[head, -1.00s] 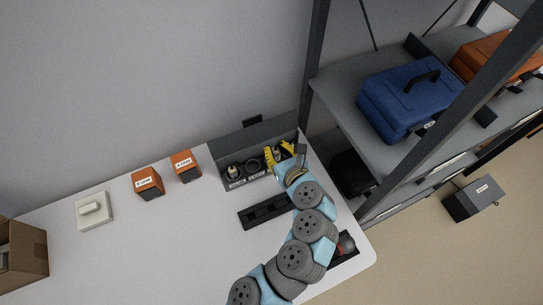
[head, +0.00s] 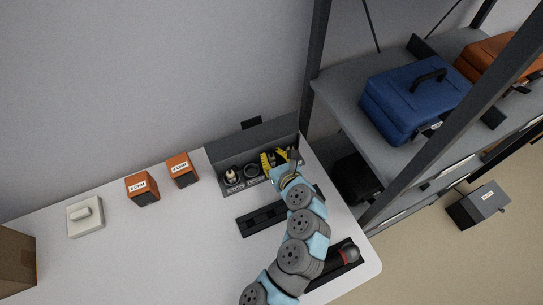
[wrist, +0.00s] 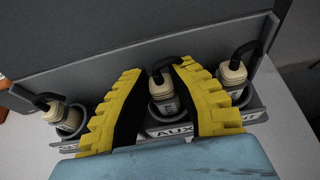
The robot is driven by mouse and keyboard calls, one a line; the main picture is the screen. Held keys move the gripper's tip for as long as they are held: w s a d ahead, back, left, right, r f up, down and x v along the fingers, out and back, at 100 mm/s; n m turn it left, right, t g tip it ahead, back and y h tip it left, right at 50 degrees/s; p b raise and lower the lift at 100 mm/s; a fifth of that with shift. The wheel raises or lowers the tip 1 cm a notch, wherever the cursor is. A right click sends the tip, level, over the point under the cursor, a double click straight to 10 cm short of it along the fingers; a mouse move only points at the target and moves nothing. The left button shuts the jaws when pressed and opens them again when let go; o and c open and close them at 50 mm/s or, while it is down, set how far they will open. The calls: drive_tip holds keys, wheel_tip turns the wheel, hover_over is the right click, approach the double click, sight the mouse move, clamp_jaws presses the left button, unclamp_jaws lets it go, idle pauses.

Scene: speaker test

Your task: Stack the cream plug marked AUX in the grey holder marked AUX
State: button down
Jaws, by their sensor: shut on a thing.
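My gripper (wrist: 158,100) has yellow ridged fingers, one on each side of a cream plug (wrist: 163,88) with a black cable. The plug's own marking is too small to read. How deep the plug sits is hidden. In the head view my gripper (head: 269,162) is over the right half of the grey holder box (head: 226,162), and my arm hides part of it.
Other cream plugs stand in holders to the left (wrist: 67,116) and right (wrist: 232,78), close to the fingers. An empty-looking round holder (head: 251,169) is left of my gripper. A dark slotted tray (head: 262,217) lies in front. Two orange boxes (head: 142,188) stand left.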

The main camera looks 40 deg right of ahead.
drive_tip(key=shift+w+r, duration=0.1)
drive_tip(key=shift+f, duration=0.3)
drive_tip(key=c, duration=1)
unclamp_jaws()
drive_tip(key=shift+r, duration=0.1)
